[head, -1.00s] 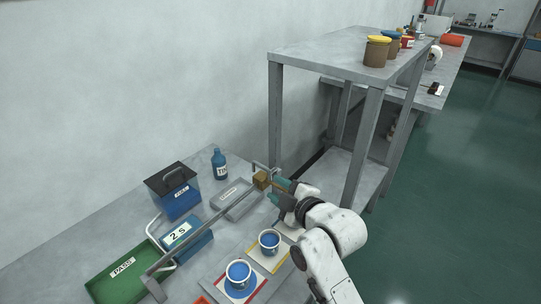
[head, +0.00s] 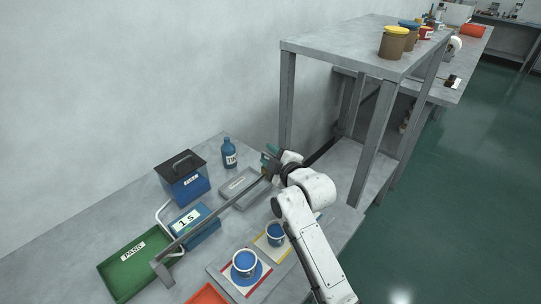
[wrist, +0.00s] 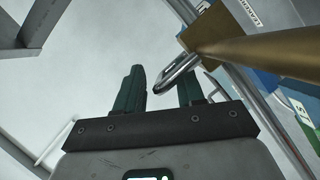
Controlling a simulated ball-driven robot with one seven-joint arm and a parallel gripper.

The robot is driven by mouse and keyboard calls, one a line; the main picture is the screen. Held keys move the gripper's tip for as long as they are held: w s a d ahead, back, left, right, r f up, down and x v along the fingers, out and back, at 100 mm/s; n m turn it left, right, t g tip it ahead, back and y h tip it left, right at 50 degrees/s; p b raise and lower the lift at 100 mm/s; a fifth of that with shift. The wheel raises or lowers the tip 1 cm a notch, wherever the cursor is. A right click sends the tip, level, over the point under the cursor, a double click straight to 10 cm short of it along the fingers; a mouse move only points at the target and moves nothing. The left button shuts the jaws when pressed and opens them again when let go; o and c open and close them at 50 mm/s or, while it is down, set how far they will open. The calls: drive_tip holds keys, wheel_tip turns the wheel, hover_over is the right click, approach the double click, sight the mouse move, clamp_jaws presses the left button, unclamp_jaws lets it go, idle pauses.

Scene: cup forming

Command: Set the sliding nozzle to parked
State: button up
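The sliding nozzle shows in the wrist view as a brass block with a thick brass tube (wrist: 265,52) at upper right. A metal loop handle (wrist: 180,70) sticks out from the block toward my gripper (wrist: 160,92). My gripper's two green fingers are apart. The loop's end lies across the gap, close to the right finger; I cannot tell whether it touches. In the head view my gripper (head: 269,158) is at the far end of the long rail (head: 215,217) and hides most of the nozzle there.
A grey tray (head: 225,188) lies under the rail's far end. A blue bottle (head: 229,155), a blue lidded box (head: 186,186), a box reading "1 S" (head: 203,232), a green PASS tray (head: 110,267) and two blue-filled cups (head: 245,264) stand around. A tall grey shelf (head: 288,105) rises just beyond.

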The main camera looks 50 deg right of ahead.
clamp_jaws()
idle(0.4)
